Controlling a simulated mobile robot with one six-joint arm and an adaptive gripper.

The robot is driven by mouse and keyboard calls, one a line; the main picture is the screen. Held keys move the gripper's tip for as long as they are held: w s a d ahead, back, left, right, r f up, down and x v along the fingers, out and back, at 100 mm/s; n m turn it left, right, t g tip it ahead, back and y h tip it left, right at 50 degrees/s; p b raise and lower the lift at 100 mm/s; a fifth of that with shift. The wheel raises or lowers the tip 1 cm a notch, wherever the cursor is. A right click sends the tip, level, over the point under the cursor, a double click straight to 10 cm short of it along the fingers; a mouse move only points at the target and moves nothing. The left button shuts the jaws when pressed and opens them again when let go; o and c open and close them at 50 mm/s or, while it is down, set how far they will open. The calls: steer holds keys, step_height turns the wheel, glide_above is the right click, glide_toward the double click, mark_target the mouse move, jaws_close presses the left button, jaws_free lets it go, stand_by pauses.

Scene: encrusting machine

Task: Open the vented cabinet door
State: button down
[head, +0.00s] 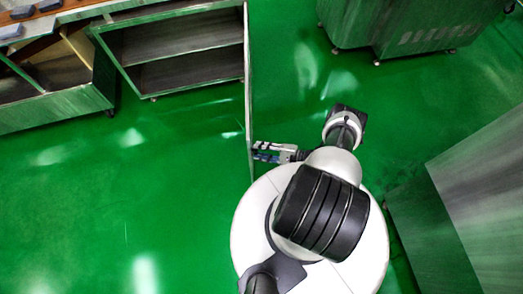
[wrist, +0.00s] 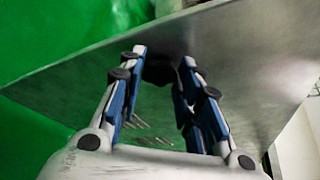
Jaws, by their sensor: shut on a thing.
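The vented cabinet door (head: 248,85) stands swung out from the cabinet (head: 125,45), seen nearly edge-on in the head view. The cabinet's inside with a shelf shows open to its left. In the wrist view the door is a grey metal panel (wrist: 235,65) with a few vent slots (wrist: 150,130) between my fingers. My gripper (head: 258,152) is at the near end of the door, on its right side. In the wrist view my gripper (wrist: 165,60) is shut on a dark handle (wrist: 159,72) on the panel; the fingers hide part of it.
A green machine on casters (head: 410,30) stands at the top right. A grey-topped unit (head: 480,195) is at the right edge. A worktop unit (head: 50,100) is at the top left. Green floor (head: 120,205) lies clear left of the door.

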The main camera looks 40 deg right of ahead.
steer(key=c, duration=1.2)
jaws_free()
steer(key=shift+o, duration=0.2)
steer(key=v, duration=1.2)
steer(key=shift+d, duration=0.1)
